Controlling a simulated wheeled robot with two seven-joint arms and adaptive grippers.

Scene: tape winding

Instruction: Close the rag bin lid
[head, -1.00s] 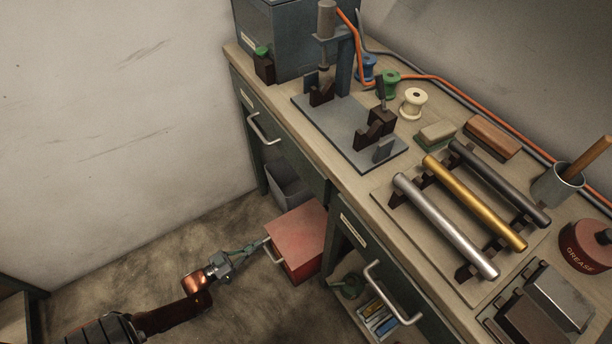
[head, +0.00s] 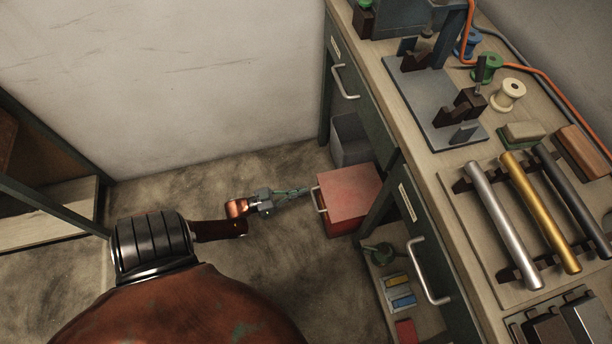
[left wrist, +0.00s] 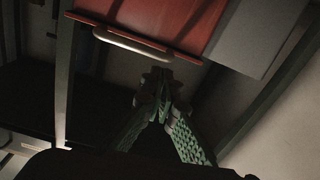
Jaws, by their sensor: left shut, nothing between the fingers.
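The red rag bin (head: 345,221) stands on the floor partly under the workbench. Its paler red lid (head: 352,186) looks flat across the top, and I see no clear gap under it. A pale bar handle (head: 320,200) is on its left side. In the left wrist view, the red bin (left wrist: 160,18) and its handle (left wrist: 132,44) are at the top. My left gripper (head: 305,190), with green textured fingers, is shut and empty just left of the handle. Its fingertips (left wrist: 160,88) show below the handle in the wrist view; contact is not clear. My right gripper is not seen.
A grey bin (head: 350,140) stands behind the red one. The bench drawer front (head: 425,245) and a low shelf (head: 385,285) with small coloured items are to the right. A shelf unit (head: 50,225) stands at left. The floor (head: 180,190) between is open.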

